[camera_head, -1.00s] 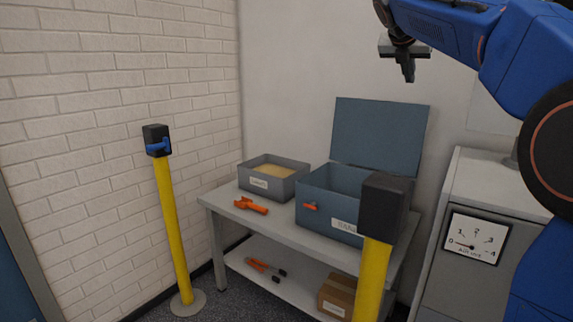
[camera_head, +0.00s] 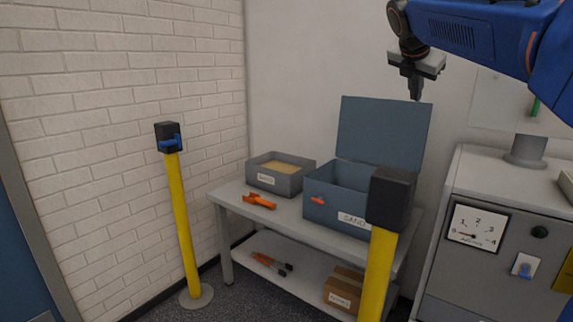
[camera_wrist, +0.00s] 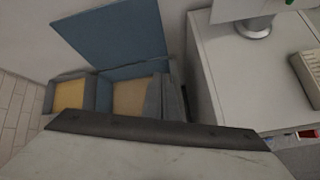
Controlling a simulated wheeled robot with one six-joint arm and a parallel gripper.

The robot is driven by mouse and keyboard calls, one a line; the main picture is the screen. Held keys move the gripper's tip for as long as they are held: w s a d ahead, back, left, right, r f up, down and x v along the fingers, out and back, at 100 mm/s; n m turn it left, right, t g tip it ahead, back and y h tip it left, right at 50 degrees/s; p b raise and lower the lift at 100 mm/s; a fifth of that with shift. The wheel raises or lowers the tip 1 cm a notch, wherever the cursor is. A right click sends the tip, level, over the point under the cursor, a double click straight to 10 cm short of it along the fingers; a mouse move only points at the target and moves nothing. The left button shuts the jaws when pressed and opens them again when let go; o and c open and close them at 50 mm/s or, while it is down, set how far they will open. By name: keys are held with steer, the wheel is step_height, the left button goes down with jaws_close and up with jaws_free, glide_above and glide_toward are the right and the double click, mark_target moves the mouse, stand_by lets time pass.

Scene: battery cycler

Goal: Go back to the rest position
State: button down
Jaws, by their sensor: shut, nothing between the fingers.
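My gripper (camera_head: 415,88) hangs at the upper right of the head view, fingers pointing down. It is shut and empty, high in front of the wall and above the open sand box. My blue arm reaches in from the right edge. In the wrist view, a grey part of my gripper fills the bottom and hides what lies below it.
A blue sand box (camera_head: 328,208) with its lid raised and a grey tray (camera_head: 290,185) stand on a table (camera_head: 280,222) beside an orange tool (camera_head: 260,201). Yellow posts (camera_head: 183,225) (camera_head: 378,275) stand in front. A grey cabinet (camera_head: 480,280) with a dial is at right.

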steer(key=s+a+f+m+g+y, duration=0.1)
steer(key=s+a+f+m+y, duration=0.1)
steer(key=s+f+m, duration=1)
steer(key=s+a+f+m+g+y, duration=0.2)
steer(key=s+f+m, duration=1.1)
steer(key=s+f, duration=1.5)
steer(key=a+y, duration=0.1)
steer(key=a, duration=0.1)
steer(key=shift+s+a+f, duration=0.15)
steer(key=shift+s+a, duration=0.1)
steer(key=shift+a, duration=0.05)
